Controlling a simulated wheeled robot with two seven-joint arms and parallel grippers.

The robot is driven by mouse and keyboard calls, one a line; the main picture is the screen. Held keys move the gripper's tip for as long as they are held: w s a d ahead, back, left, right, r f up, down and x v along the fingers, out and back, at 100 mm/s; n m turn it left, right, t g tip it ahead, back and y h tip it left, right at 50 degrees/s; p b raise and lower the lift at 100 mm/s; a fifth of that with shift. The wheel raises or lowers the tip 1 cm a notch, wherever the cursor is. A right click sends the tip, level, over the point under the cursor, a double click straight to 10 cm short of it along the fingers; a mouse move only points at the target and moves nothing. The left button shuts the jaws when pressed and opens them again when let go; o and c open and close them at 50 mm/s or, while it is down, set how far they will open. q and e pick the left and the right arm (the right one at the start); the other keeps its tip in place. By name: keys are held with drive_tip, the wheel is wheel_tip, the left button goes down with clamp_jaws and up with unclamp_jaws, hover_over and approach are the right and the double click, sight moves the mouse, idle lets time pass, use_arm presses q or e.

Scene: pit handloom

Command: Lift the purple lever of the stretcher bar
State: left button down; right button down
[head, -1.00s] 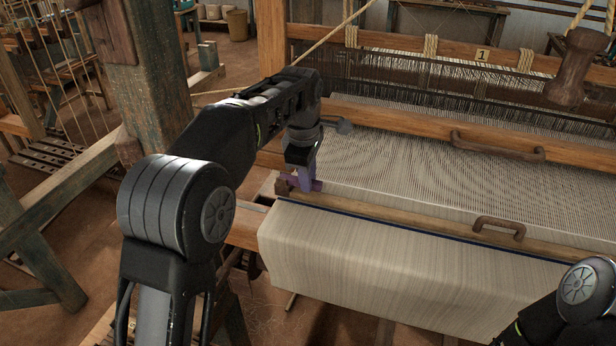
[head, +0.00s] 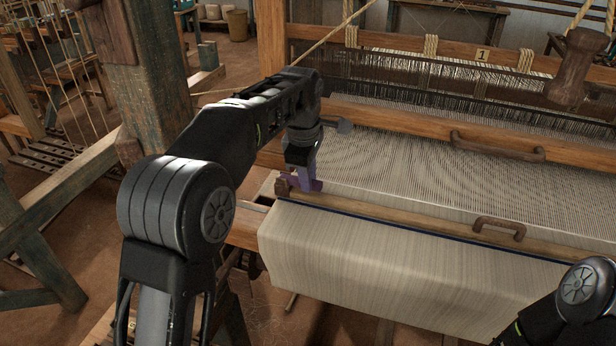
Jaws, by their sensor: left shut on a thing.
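The stretcher bar (head: 420,218) is a long wooden bar with a brown handle, lying across the cloth near its front fold. The purple lever (head: 315,185) is at the bar's left end, beside a brown end block (head: 282,187). My left gripper (head: 306,182) points down over that end and is shut on the purple lever. The fingers hide part of the lever, so its exact angle is hard to tell. My right arm shows at the lower right corner; its gripper is out of the picture.
The pale cloth (head: 400,270) hangs over the loom's front. Behind the bar are taut warp threads, a wooden beam with a brown handle (head: 497,146) and dark heddles. A thick wooden post (head: 150,85) stands left of my left arm.

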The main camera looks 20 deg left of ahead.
sight(297, 180)
use_arm(q)
drive_tip(key=shift+a+r+h, duration=0.1)
drive_tip(key=shift+r+h, duration=0.05)
drive_tip(key=shift+h, duration=0.15)
drive_tip(key=h, duration=0.1)
drive_tip(key=a+r+h, duration=0.1)
drive_tip(key=shift+w+r+h, duration=0.1)
drive_tip(key=shift+r+h, duration=0.1)
drive_tip(key=shift+h, duration=0.2)
drive_tip(key=shift+a+r+n+h, duration=0.2)
drive_tip(key=shift+a+r+h, duration=0.15)
drive_tip(key=shift+h, duration=0.55)
drive_tip(key=shift+a+r+n+h, duration=0.2)
drive_tip(key=shift+a+r+h, duration=0.15)
drive_tip(key=shift+h, duration=0.55)
